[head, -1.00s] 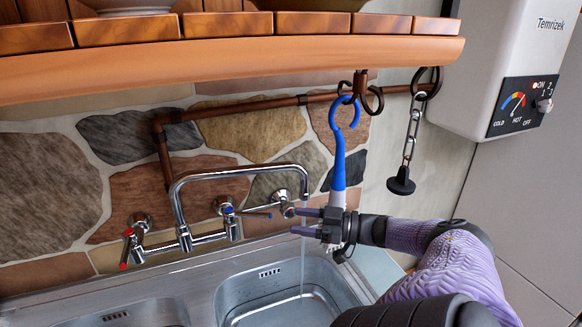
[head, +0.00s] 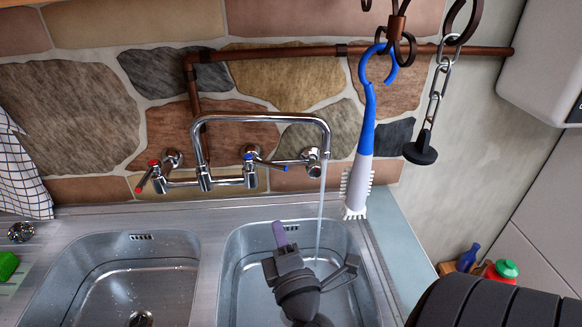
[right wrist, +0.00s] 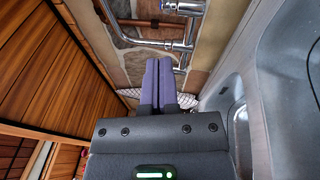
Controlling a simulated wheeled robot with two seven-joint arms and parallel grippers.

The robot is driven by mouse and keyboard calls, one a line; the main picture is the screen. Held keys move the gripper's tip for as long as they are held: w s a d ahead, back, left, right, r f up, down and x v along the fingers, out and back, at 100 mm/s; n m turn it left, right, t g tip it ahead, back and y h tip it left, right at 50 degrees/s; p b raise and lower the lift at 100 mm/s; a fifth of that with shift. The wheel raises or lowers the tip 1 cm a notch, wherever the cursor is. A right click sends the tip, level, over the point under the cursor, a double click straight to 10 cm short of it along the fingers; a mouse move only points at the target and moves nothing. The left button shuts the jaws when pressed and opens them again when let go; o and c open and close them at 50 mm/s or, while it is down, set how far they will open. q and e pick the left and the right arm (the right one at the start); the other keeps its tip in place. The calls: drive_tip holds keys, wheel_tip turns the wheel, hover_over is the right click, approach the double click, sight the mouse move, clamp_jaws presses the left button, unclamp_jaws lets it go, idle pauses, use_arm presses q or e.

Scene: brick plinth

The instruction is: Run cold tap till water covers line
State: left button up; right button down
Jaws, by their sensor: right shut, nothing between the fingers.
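The chrome tap (head: 265,118) is mounted on the stone wall. Its cold lever (head: 268,162), marked blue, points right, and its hot lever (head: 146,180) is marked red. A thin water stream (head: 320,205) falls from the spout into the right basin (head: 232,285). My right gripper (head: 279,232) is shut and empty, over that basin, left of the stream and below the cold lever, apart from it. Its closed purple fingers also show in the right wrist view (right wrist: 157,82). I cannot make out the line or the water level; my gripper hides part of the basin. My left gripper is out of view.
The left basin (head: 110,290) looks empty. Small bottles (head: 468,258) stand at lower right. A checked cloth (head: 22,170) hangs at left.

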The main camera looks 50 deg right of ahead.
drive_tip(key=p, duration=0.2)
approach(265, 166)
drive_tip(key=w, duration=0.3)
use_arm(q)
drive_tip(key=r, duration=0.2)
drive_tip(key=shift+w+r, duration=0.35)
use_arm(e)
drive_tip(key=d, duration=0.2)
drive_tip(key=w+d+r, duration=0.1)
drive_tip(key=shift+d, duration=0.25)
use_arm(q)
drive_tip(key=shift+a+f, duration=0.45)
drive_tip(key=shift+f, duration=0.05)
use_arm(e)
drive_tip(key=shift+w+d+r, duration=0.1)
drive_tip(key=shift+w+d, duration=0.05)
drive_tip(key=shift+d, duration=0.85)
use_arm(q)
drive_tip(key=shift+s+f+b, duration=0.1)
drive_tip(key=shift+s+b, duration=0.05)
drive_tip(key=shift+b, duration=0.25)
